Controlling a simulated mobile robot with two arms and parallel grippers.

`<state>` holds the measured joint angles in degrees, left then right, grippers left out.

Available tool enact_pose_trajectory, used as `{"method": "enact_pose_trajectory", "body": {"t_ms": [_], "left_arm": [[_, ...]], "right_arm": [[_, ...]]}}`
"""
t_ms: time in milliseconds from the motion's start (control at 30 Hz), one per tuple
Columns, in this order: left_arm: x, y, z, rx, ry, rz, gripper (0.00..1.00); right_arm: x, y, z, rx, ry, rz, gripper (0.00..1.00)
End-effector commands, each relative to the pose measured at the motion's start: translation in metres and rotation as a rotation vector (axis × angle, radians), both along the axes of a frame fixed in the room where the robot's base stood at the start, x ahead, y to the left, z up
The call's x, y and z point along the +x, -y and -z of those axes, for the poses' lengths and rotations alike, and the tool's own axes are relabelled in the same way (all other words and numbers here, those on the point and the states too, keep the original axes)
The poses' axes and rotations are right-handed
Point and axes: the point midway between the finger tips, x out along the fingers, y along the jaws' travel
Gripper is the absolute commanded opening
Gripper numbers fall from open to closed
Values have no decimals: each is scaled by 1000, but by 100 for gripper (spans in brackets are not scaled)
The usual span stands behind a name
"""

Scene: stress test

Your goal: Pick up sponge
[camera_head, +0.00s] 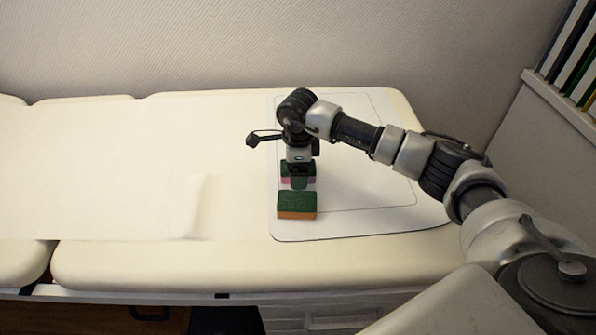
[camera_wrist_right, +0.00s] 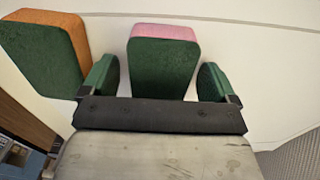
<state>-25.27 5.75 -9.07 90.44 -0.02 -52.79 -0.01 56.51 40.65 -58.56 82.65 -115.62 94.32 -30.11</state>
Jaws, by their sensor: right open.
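Two sponges lie on the white mat on the padded bench. One sponge (camera_head: 297,206) has a green top and orange sides and lies nearer to me; it is also at upper left in the right wrist view (camera_wrist_right: 48,52). The other sponge (camera_head: 284,180) is green and pink and lies just behind it, partly hidden by my right gripper (camera_head: 299,177). In the right wrist view this pink sponge (camera_wrist_right: 164,64) is between the two green fingers of my right gripper (camera_wrist_right: 157,78), with gaps on both sides. The right gripper is open and points down. My left gripper is out of view.
The white mat (camera_head: 380,195) with a thin outline lies on the right part of the cream bench (camera_head: 140,265). A white sheet (camera_head: 90,180) covers the bench's left part. A wall stands behind, and a shelf (camera_head: 550,100) with upright folders is at right.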

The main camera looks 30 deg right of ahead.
Motion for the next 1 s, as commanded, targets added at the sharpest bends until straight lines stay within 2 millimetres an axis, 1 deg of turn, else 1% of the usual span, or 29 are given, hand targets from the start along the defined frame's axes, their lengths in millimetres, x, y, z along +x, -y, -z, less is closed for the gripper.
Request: {"method": "enact_pose_trajectory", "body": {"t_ms": [133,167,400,500,567,600,833,1000], "left_arm": [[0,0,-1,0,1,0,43],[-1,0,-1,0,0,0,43],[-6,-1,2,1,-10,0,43],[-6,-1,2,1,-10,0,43],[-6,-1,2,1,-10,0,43],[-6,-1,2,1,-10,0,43],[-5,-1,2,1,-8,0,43],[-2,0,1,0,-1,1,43]], "right_arm": [[0,0,-1,0,1,0,89],[0,0,-1,0,1,0,86],[0,0,-1,0,1,0,50],[0,0,-1,0,1,0,37],[0,0,-1,0,1,0,37],[0,0,-1,0,1,0,33],[0,0,-2,0,1,0,33],[1,0,-13,0,4,0,33]]}}
